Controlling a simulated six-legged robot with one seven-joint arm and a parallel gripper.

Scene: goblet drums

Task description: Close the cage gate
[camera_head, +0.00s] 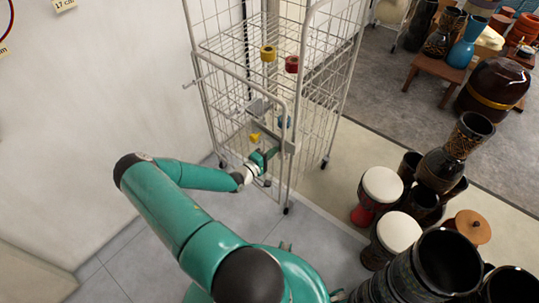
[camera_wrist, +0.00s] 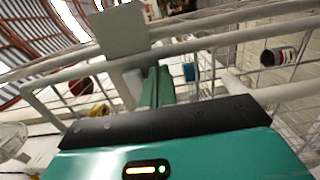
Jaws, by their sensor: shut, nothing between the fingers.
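The white wire cage (camera_head: 225,45) stands upright on small castors against the pale wall. Its gate (camera_head: 243,84) is a lower wire panel with a rounded tube frame on the side facing me. I cannot tell how far the gate stands from the cage post. My gripper (camera_head: 268,156) is shut and empty, low at the gate's right part, beside a pale plate (camera_head: 288,146). In the wrist view the shut green fingers (camera_wrist: 157,86) reach toward the white tubes, just by a pale plate (camera_wrist: 120,31). Whether they touch is unclear.
Yellow (camera_head: 268,53), red (camera_head: 291,64) and blue (camera_head: 284,121) rolls show at the cage. Goblet drums (camera_head: 382,184) crowd the right side, with a table (camera_head: 438,68) behind. Grey floor (camera_head: 140,262) is clear at the lower left.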

